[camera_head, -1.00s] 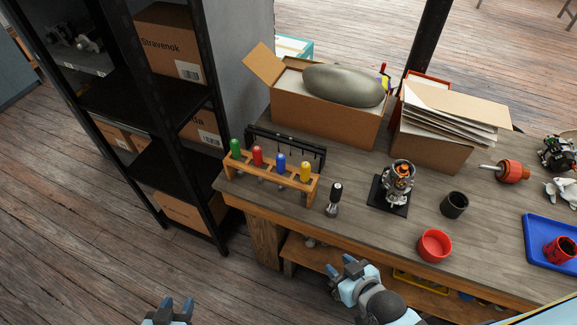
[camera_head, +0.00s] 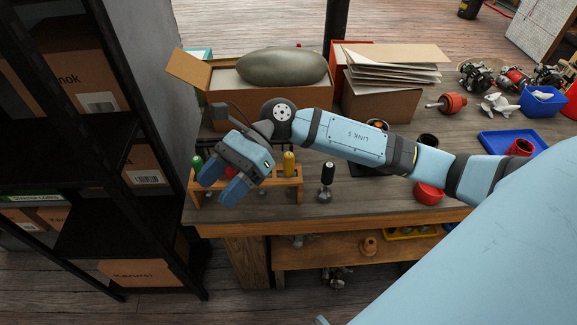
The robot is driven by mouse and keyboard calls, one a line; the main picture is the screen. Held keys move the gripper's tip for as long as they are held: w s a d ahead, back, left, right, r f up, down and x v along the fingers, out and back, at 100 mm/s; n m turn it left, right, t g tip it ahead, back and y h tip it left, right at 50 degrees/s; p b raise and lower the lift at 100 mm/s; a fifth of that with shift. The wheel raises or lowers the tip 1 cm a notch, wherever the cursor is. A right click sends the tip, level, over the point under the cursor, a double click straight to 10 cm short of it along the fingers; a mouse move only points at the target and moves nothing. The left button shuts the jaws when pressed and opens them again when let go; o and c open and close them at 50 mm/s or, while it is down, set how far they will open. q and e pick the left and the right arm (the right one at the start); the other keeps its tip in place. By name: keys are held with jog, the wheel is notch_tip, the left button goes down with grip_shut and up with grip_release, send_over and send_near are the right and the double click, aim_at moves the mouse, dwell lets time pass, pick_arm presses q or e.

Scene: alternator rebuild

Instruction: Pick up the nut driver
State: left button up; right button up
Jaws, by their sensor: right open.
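A wooden rack (camera_head: 287,181) on the front left of the workbench holds tools with coloured handles. The green handle (camera_head: 197,162) and yellow handle (camera_head: 289,163) show. The red handle (camera_head: 230,172) is mostly covered by my gripper, and the blue one is hidden. A black-handled tool (camera_head: 327,174) stands upright right of the rack. I cannot tell which of these is the nut driver. My right gripper (camera_head: 222,189) is open over the left half of the rack, fingers pointing down and forward. Contact with a handle cannot be made out. My left gripper is not clearly in view.
A cardboard box (camera_head: 270,98) with a grey-green object stands behind the rack. Another box (camera_head: 380,107) holds flat sheets. My right arm crosses the bench. Black shelving (camera_head: 150,205) stands close left.

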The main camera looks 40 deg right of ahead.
jog(key=w+d+f+n+t+h+b, duration=0.1)
jog(key=w+d+f+n+h, duration=0.1)
jog(key=d+n+h, duration=0.15)
jog(key=w+d+f+n+h+b, duration=0.1)
jog(key=w+d+n+h, duration=0.1)
jog(key=d+h, duration=0.25)
notch_tip(320, 180, up, 2)
jog(key=n+t+h+b, duration=0.2)
jog(key=t+h, duration=0.1)
jog(key=h, duration=0.3)
send_over(289, 162)
jog(key=w+d, duration=0.1)
jog(key=shift+w+d+f, duration=0.1)
jog(key=shift+w+d, duration=0.1)
jog(key=shift+d, duration=0.15)
notch_tip(289, 162, down, 8)
jog(key=shift+a+r, duration=0.1)
jog(key=shift+r, duration=0.1)
jog(key=f, duration=0.3)
jog(key=f+p, duration=0.1)
jog(key=shift+s+a+f, duration=0.1)
jog(key=shift+a+f, duration=0.2)
jog(key=shift+a, duration=0.1)
jog(key=shift+f, duration=0.4)
jog(key=c, duration=0.9)
jog(key=shift+c, duration=0.7)
